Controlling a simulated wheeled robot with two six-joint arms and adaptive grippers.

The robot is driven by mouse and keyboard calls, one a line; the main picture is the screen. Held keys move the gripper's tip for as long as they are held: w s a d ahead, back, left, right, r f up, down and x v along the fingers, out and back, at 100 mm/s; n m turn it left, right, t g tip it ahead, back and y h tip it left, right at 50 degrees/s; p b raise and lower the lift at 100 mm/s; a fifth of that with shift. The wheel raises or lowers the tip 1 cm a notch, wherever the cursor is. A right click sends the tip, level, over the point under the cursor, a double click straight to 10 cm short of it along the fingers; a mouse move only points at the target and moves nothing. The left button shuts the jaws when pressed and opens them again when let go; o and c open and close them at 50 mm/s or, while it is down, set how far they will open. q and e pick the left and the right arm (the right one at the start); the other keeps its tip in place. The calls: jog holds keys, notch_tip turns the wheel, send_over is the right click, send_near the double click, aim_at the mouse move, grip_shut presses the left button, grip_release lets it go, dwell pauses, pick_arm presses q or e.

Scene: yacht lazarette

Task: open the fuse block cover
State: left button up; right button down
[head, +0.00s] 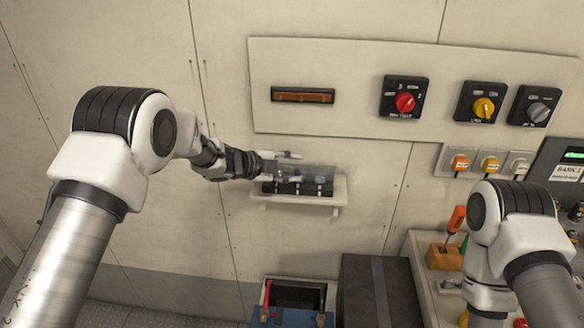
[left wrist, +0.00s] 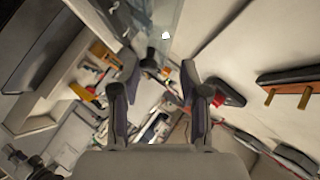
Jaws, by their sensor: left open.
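The fuse block (head: 298,189) is a dark row of modules on a small cream shelf on the wall. Its clear cover (head: 320,172) shows as a see-through panel above and behind the dark modules. It looks raised, but I cannot tell its exact angle. My left gripper (head: 297,166) is open at the cover, its fingers pointing right across the panel. Whether a finger touches it is unclear. In the left wrist view, the open fingers (left wrist: 160,72) have a pale clear panel (left wrist: 158,18) beyond them. My right arm is at the right; its gripper is hidden.
A wall panel above carries an orange-brown bar (head: 303,95) and a red rotary switch (head: 405,102), with yellow and grey switches farther right. A dark box (head: 378,290) and an open blue toolbox (head: 290,318) stand below. A screwdriver (head: 455,220) stands in an orange holder.

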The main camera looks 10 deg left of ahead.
pick_arm(q)
jog(key=v, duration=1.1)
jog(key=shift+s+a+r, duration=0.15)
jog(key=shift+s+a, duration=0.05)
jog(key=shift+a, duration=0.05)
